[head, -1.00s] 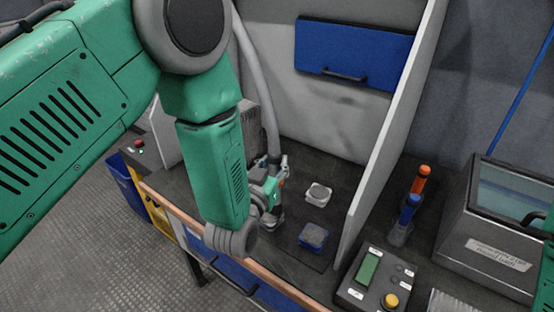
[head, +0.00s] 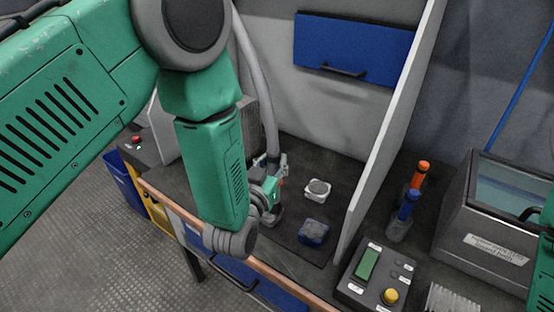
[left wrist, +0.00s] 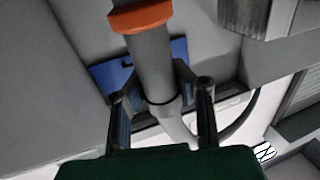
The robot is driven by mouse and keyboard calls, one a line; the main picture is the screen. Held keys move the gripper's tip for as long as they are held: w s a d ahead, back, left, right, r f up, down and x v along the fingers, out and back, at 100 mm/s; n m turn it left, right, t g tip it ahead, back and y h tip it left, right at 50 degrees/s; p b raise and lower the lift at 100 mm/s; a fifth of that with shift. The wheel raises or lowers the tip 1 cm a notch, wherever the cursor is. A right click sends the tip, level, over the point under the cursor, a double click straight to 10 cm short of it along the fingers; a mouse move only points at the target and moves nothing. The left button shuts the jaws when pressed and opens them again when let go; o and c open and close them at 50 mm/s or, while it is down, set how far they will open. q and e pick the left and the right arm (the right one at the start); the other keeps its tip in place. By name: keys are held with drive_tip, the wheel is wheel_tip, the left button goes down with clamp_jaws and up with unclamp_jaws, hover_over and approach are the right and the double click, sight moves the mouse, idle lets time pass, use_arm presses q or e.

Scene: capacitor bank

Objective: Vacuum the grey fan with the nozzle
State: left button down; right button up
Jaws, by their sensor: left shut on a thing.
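My left gripper (head: 268,190) is shut on the grey nozzle tube, low over the dark bench. In the left wrist view, the grey nozzle (left wrist: 152,72) with an orange ring runs between my two dark fingers (left wrist: 162,95). A small fan with a pale frame and grey round middle (head: 318,188) lies on the bench right of my left gripper, apart from it. A blue-framed fan (head: 313,232) lies nearer the front edge. The nozzle's mouth is partly hidden by my arm in the head view. My right gripper is not in view.
A grey hose (head: 268,105) rises behind my left gripper. A pale partition (head: 385,150) stands right of the fans. Beyond it are a button box (head: 375,275), blue and orange tools (head: 406,205) and a grey windowed case (head: 490,225). A blue panel (head: 352,48) hangs behind.

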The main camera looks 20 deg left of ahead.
use_arm(q)
drive_tip(key=shift+s+a, duration=0.15)
drive_tip(key=shift+s, duration=0.45)
drive_tip(key=shift+s+a, duration=0.15)
drive_tip(key=shift+s, duration=0.45)
drive_tip(key=shift+a, duration=0.15)
drive_tip(key=shift+w, duration=0.15)
drive_tip(key=shift+w+a+r, duration=0.1)
drive_tip(key=shift+w+a, duration=0.2)
drive_tip(key=shift+a, duration=0.25)
drive_tip(key=shift+w+a, duration=0.25)
drive_tip(key=shift+a, duration=0.3)
wheel_tip(320, 180, up, 7)
drive_tip(key=p, duration=0.5)
drive_tip(key=shift+p, duration=0.35)
